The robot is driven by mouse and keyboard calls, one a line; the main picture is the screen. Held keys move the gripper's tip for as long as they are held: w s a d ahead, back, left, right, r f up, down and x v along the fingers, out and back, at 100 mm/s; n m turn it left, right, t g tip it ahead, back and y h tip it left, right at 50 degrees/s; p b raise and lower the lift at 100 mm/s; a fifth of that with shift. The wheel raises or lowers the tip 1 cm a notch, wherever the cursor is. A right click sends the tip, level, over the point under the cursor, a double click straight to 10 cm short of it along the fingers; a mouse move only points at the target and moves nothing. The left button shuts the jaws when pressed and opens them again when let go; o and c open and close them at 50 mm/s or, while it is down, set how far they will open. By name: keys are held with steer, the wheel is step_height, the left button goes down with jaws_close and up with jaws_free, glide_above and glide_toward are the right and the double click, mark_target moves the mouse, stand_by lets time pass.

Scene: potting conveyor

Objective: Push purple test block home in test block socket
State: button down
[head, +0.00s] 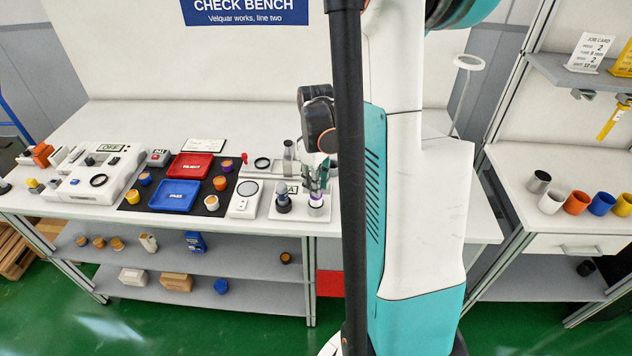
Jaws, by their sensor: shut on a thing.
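My gripper (317,186) is at the right part of the bench, pointing down, with its fingers close together on the purple test block (316,198). Only a small purple band of the block shows below the fingers. The block sits over a grey round socket (317,209) on a white plate (295,214). Whether the block is fully seated is too small to tell. My arm hides the area to the right.
A dark grey cylinder (283,203) stands on the same plate, just left. A grey cylinder (289,155) stands behind.

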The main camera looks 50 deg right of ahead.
steer(key=shift+f+b, duration=1.2)
steer(key=shift+f, duration=0.3)
steer(key=c, duration=1.3)
jaws_free()
steer(key=shift+r, duration=0.1)
step_height(320, 180, up, 12)
steer(key=shift+f, duration=0.1)
